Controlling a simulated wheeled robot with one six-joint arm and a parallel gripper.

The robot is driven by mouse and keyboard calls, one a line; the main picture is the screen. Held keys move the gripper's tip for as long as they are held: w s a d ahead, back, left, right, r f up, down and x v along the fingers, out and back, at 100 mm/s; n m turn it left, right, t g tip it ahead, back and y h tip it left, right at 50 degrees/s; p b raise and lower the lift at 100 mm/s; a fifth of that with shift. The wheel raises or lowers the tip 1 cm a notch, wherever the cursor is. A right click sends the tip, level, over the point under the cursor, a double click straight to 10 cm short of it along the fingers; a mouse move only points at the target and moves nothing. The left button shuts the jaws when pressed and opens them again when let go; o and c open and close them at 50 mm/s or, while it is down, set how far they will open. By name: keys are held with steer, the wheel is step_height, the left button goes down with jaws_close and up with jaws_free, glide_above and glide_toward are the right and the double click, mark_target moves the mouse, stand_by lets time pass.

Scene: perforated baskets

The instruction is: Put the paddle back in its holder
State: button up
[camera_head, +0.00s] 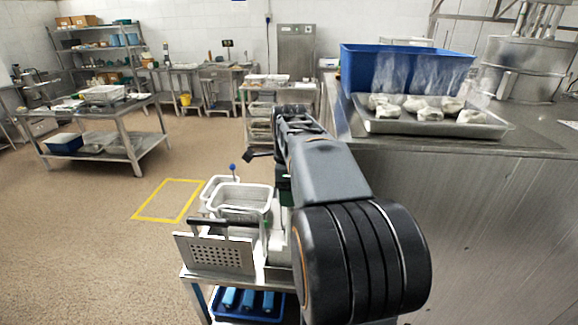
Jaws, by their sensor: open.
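A flat perforated metal plate (207,254) stands upright at the front left of the low cart below me. A dark bar (221,223) runs along its top. It may be the paddle, but I cannot tell for sure. I cannot make out a holder clearly. Two white-rimmed baskets sit behind the plate: a larger one (243,188) and a smaller one (213,181). A thin stem with a blue knob (233,167) rises by the smaller basket. My arm reaches forward over the cart's right side, and its links hide my gripper's fingers.
Blue objects lie in a blue tray (233,313) on the cart's lower shelf. Open floor with a yellow outlined rectangle (150,218) lies left of the cart.

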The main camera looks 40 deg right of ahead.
step_height(320, 180, up, 12)
steer(key=p, duration=0.1)
stand_by(0.8)
